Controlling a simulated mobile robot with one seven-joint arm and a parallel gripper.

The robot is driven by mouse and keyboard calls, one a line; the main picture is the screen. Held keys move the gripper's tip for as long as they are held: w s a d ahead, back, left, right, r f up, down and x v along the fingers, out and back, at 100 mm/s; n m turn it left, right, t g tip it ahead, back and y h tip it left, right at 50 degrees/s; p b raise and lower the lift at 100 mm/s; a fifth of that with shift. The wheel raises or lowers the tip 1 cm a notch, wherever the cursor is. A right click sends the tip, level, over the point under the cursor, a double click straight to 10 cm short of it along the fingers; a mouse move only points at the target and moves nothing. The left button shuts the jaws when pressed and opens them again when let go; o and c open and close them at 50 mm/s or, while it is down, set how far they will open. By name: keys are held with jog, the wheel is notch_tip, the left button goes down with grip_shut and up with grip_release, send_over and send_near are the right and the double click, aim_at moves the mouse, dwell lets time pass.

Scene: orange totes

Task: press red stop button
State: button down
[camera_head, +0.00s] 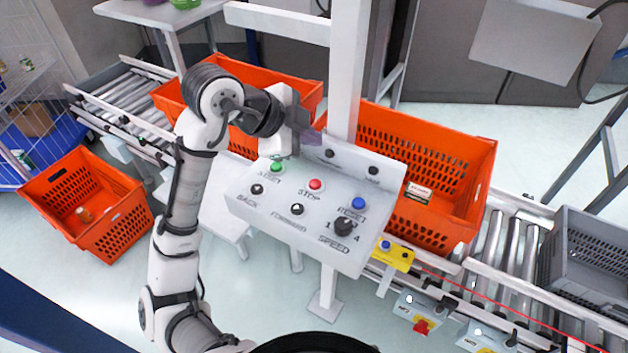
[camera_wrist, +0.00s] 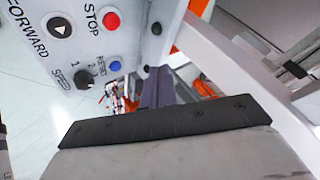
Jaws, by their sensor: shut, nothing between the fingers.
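The red stop button (camera_head: 316,184) sits in the upper middle of a light grey control panel (camera_head: 270,221), above the label STOP. It also shows at the top of the wrist view (camera_wrist: 110,20). My gripper (camera_head: 311,139) is by the panel's upper back edge, beyond the stop button and apart from it. In the wrist view its purple-grey fingers (camera_wrist: 157,88) are together and empty, with the panel face to their left. No finger touches a button in these views.
Green start (camera_head: 277,166) and blue reset (camera_head: 358,203) buttons flank the stop button. A speed knob (camera_head: 343,228) is at lower right. A white post (camera_head: 348,70) stands close behind the panel. An orange tote (camera_head: 462,190) is on the conveyor behind.

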aim_at(310, 185)
jog(key=shift+f+b, duration=3.3)
jog(key=shift+f, duration=1.1)
jog(key=shift+f, duration=0.1)
jog(key=shift+f+b, duration=0.3)
jog(key=shift+b, duration=0.15)
jog(key=shift+f+b, duration=0.45)
jog(key=shift+r, duration=0.1)
jog(key=shift+r+p, duration=0.6)
jog(key=shift+r, duration=0.2)
jog(key=shift+r+p, duration=1.9)
jog(key=shift+r, duration=0.65)
